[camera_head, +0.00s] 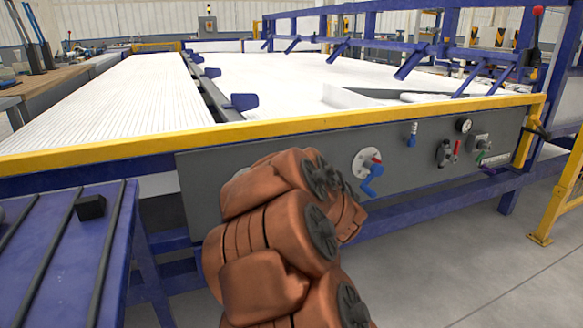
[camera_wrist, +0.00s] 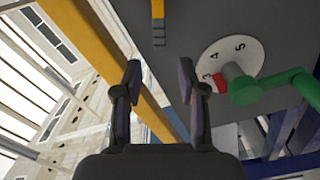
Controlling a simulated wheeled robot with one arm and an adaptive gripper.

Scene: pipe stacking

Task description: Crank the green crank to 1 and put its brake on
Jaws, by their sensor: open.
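I cannot tell whether the red piece is the brake. My gripper (camera_wrist: 160,68) is open and empty, left of the dial, with its right finger nearest it. In the head view my brown arm hides the gripper and the green crank.
In the head view, the grey panel (camera_head: 420,175) carries a blue crank (camera_head: 372,182) right of my arm, then a gauge (camera_head: 463,126) and small levers. A yellow rail (camera_head: 300,127) runs above it. A blue bench (camera_head: 60,240) stands at left.

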